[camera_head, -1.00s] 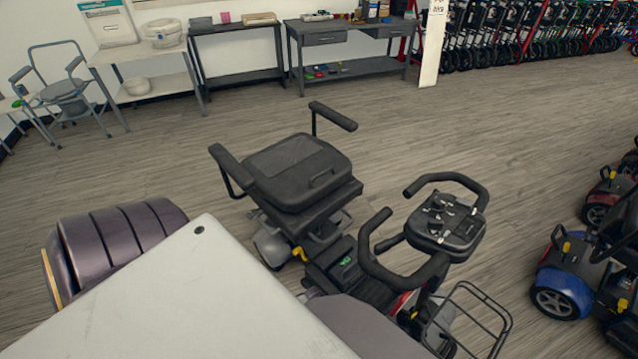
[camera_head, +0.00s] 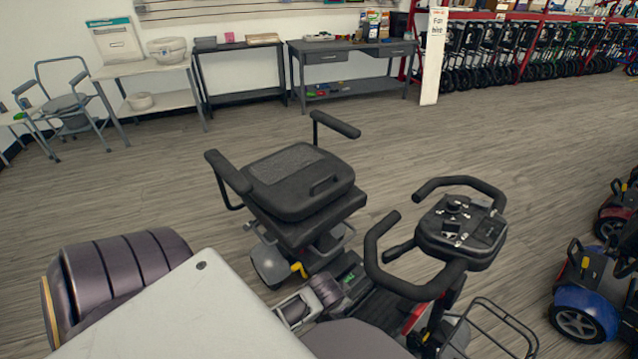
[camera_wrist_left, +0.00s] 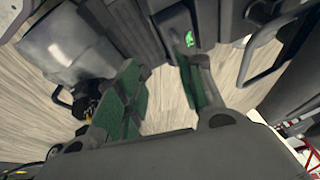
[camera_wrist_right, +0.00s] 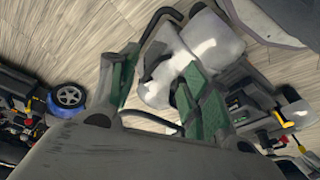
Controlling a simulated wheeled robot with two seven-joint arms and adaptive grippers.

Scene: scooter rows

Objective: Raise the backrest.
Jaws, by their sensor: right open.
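The scooter's black padded backrest (camera_head: 303,178) lies folded flat over its seat in the head view, a moulded handle on the edge facing me. The armrests (camera_head: 228,172) stand on both sides. The tiller (camera_head: 461,228) with its loop handlebar is at the right front of the seat. My left gripper (camera_wrist_left: 160,95) is open and empty in the left wrist view, close to the scooter's dark body with a green light (camera_wrist_left: 189,38). Neither gripper's fingers can be made out in the head view.
A wire basket (camera_head: 490,330) is at the scooter's front. A blue scooter (camera_head: 590,300) and a red one stand at the right. Tables (camera_head: 352,62) and a commode chair (camera_head: 70,105) line the back wall. The floor behind the seat is clear.

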